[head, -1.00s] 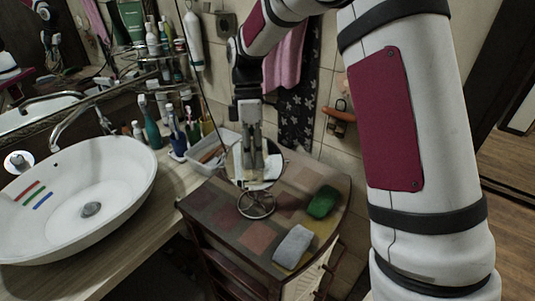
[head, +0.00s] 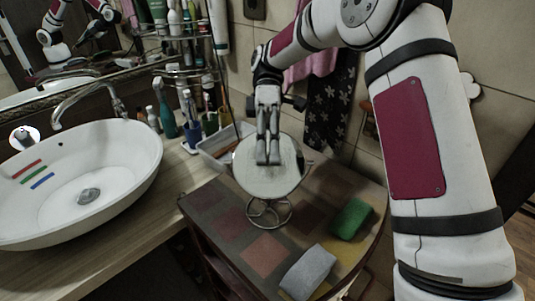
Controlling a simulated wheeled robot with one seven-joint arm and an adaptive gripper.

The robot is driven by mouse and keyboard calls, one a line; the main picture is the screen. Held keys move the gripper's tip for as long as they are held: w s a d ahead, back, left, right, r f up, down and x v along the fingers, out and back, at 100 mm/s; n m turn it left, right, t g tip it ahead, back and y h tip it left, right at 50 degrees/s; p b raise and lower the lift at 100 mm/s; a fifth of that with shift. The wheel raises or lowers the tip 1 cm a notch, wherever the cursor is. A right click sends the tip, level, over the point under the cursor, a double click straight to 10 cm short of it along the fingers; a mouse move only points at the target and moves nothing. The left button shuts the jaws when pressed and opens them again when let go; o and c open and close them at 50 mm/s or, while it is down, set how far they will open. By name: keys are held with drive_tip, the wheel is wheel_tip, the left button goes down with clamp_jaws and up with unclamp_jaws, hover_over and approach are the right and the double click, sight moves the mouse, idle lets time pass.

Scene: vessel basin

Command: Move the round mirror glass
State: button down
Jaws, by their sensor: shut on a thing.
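The round mirror glass (head: 288,177) stands over a wire stand (head: 269,213) on the patterned cabinet top, its pale face turned toward the head camera. My gripper (head: 268,160) reaches down in front of the glass, with its fingers close together against it, and is shut on it. The fingers cover the middle and upper part of the glass, so the exact contact is hidden. I cannot tell whether the glass is still joined to the stand.
A green sponge (head: 351,218) and a grey sponge (head: 308,272) lie on the cabinet top (head: 222,222) to the right and front. A plastic tray (head: 212,151) and a cup of toothbrushes (head: 193,133) are behind left. A white basin (head: 120,180) fills the left.

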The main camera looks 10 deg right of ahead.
idle(0.6)
drive_tip(key=c, duration=1.7)
unclamp_jaws()
